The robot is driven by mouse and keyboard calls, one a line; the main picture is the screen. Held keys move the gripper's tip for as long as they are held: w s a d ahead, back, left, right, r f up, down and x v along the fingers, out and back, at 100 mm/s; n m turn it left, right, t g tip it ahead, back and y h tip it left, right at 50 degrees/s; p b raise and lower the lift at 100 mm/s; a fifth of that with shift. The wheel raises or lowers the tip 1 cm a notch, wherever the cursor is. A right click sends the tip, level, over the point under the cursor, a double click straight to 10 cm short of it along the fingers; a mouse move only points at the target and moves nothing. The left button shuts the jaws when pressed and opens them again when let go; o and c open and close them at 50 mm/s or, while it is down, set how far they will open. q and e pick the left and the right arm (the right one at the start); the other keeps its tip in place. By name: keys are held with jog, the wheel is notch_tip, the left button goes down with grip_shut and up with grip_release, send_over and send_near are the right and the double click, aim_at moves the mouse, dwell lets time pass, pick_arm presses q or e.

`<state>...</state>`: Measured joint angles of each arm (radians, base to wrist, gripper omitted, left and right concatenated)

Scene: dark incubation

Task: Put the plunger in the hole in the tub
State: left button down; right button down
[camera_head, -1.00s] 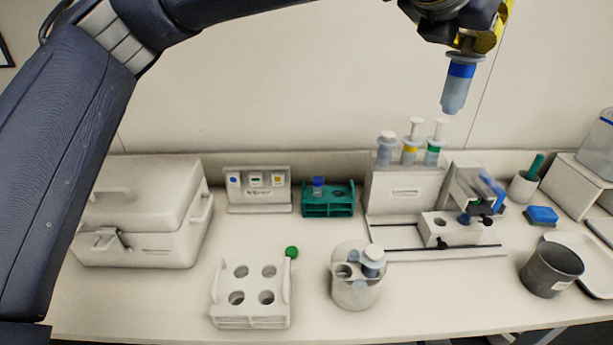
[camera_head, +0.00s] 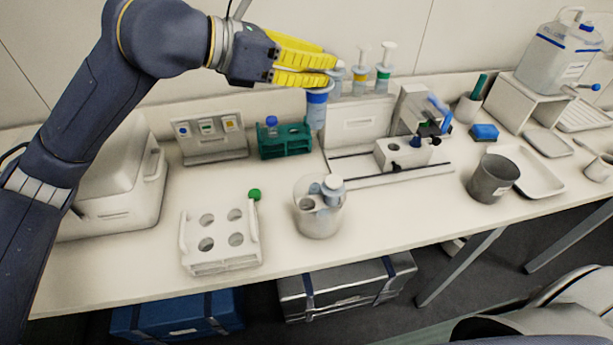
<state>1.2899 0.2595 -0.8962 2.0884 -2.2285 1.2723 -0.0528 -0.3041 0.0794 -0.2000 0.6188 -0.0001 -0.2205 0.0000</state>
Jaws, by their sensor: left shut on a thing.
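My left gripper (camera_head: 334,70), with yellow fingers, is shut on a plunger with a blue band and a pale translucent body (camera_head: 317,114). The plunger hangs nearly upright, in the picture above and behind the tub and in front of the syringe stand; it is apart from the tub. The tub (camera_head: 321,224) is clear and round, near the middle of the bench. Its top has an open hole (camera_head: 307,204) at the left and pale cylindrical pieces (camera_head: 332,186) standing at the right. The gripper hides part of the stand. My right gripper is not in view.
The stand (camera_head: 360,126) behind holds syringes with yellow and green bands. A white four-hole rack (camera_head: 222,262) with a green knob is left of the tub. A teal rack (camera_head: 285,142) is behind it. A grey beaker (camera_head: 492,180) is right. Bench in front of the tub is clear.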

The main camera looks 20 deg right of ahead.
aim_at(308, 97)
pick_arm(q)
jog(key=f+m+g, duration=0.1)
jog(key=s+a+f+g, duration=0.1)
jog(key=s+a+f+m+g, duration=0.1)
jog(key=f, duration=0.1)
jog(key=shift+a+m, duration=0.15)
jog(key=shift+m, duration=0.15)
notch_tip(308, 97, down, 20)
jog(key=shift+s, duration=0.15)
dwell(0.4)
jog(key=shift+f, duration=0.2)
jog(key=c, duration=1.5)
grip_release()
jog(key=shift+o, duration=0.2)
jog(key=shift+r, duration=0.2)
jog(key=v, duration=1.2)
jog(key=shift+a+f, duration=0.1)
